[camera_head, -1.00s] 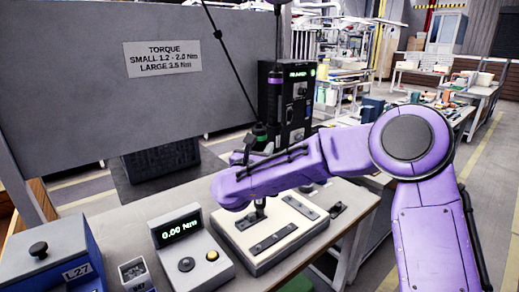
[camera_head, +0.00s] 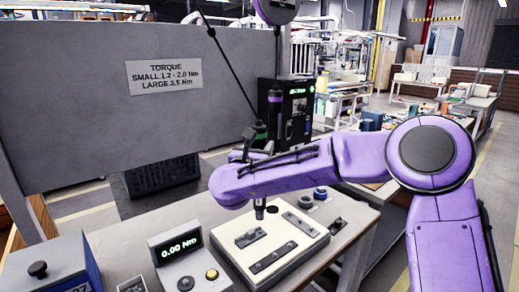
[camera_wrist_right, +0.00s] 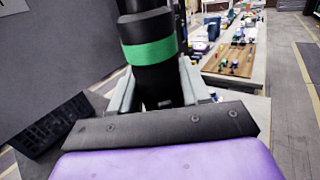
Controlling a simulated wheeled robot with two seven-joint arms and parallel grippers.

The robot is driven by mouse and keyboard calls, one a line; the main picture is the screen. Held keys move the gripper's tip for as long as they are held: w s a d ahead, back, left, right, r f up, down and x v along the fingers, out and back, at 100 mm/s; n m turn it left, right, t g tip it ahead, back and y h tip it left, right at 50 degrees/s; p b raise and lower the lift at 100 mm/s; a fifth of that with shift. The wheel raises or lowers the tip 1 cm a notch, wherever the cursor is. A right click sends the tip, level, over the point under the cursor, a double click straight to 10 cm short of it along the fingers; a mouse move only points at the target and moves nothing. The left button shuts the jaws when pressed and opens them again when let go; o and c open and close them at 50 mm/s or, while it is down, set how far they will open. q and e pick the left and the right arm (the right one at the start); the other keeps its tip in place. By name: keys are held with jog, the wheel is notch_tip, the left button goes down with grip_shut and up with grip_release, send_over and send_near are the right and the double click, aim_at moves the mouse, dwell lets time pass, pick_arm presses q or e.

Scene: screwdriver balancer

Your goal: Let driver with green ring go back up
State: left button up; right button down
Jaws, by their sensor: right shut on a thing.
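The driver with the green ring (camera_head: 259,131) hangs on a slanting dark cord and stands about upright. In the right wrist view its dark body and green ring (camera_wrist_right: 150,50) fill the space between two grey fingers. My right gripper (camera_head: 252,152) is shut on this driver, partly hidden by my purple arm. The driver's lower end (camera_head: 259,210) shows below the arm, above the pale fixture block (camera_head: 307,246), and looks clear of its dark plates. My left gripper is not in view.
A second driver with a purple ring (camera_head: 275,100) hangs in front of the black controller (camera_head: 297,92). A torque tester (camera_head: 187,264) reading 0.00 Nm and a blue box (camera_head: 50,272) stand to the left. A grey panel (camera_head: 90,100) stands behind.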

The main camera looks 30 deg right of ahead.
jog(key=w+a+r+n+t+y+p, duration=0.2)
jog(key=w+a+y, duration=0.1)
jog(key=a, duration=0.5)
jog(key=w+a+r+n+t+y+p, duration=0.1)
jog(key=w+a+n+t+y+p, duration=0.15)
jog(key=a, duration=0.55)
jog(key=r+p, duration=0.4)
jog(key=p, duration=0.1)
jog(key=shift+w+d+r, duration=0.1)
jog(key=shift+w+r, duration=0.1)
jog(key=shift+r, duration=0.15)
grip_release()
